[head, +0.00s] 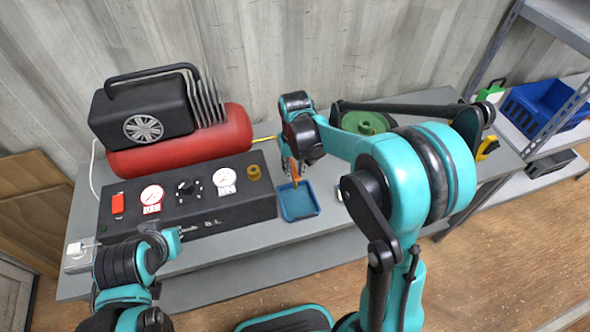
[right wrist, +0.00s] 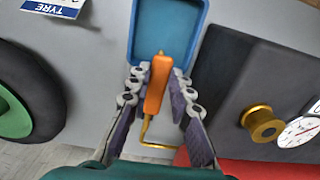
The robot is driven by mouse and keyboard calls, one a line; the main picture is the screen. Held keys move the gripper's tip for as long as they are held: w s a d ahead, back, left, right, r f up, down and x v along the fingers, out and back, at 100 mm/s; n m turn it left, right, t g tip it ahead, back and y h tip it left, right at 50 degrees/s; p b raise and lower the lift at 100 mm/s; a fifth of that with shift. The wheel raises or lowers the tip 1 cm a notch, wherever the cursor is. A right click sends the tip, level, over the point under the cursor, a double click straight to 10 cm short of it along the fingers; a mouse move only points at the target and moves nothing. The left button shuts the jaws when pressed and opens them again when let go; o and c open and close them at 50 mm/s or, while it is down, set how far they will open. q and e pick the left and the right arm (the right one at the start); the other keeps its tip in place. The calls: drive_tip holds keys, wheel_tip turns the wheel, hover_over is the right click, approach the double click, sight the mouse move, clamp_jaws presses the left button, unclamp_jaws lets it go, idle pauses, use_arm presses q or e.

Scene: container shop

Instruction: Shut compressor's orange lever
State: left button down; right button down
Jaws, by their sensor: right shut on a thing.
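The compressor has a red tank (head: 180,143), a black motor (head: 143,110) and a black panel box (head: 190,200). The orange lever (head: 295,169) is at the box's right side. The right wrist view shows it as an orange handle (right wrist: 160,82) on a bent brass rod (right wrist: 146,132). My right gripper (head: 298,165) is shut on the orange lever, with one finger on each side, also in the right wrist view (right wrist: 158,100). My left gripper (head: 172,240) is in front of the panel box, and its fingers are too unclear to tell open from shut.
A blue tray (head: 299,202) lies on the grey bench beside the box, just under the lever. A brass knob (head: 253,172) sits on the panel. A wheel with a green hub (head: 367,123) lies to the right. A shelf at far right holds a blue bin (head: 545,103).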

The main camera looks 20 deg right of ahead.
drive_tip(key=shift+d, duration=0.1)
drive_tip(key=w+d+n+p, duration=0.1)
drive_tip(key=w+d+n, duration=0.3)
drive_tip(key=n, duration=1.4)
drive_tip(key=shift+w+d, duration=0.4)
drive_tip(key=shift+w, duration=0.25)
drive_tip(key=c, duration=1.4)
unclamp_jaws()
drive_tip(key=shift+o, duration=0.2)
